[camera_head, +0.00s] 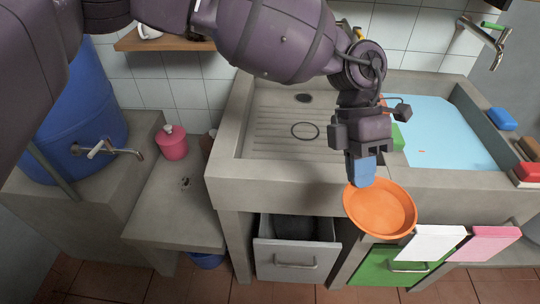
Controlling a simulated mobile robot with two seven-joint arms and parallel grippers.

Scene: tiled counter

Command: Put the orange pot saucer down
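The orange pot saucer (383,212) is a round shallow dish in front of the sink counter's front edge. It is tilted, with its inside facing me. My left gripper (362,172) points down and its blue fingertips are at the saucer's upper left rim. The fingers look shut on that rim, and the saucer hangs in the air with no support visible under it. The exact contact is partly hidden by the fingers. My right gripper is not in view.
The concrete sink has a ribbed drainboard (275,140) and a water-filled basin (445,130). A grey drawer (297,260) stands open below. White (432,243) and pink (487,243) panels are at right.

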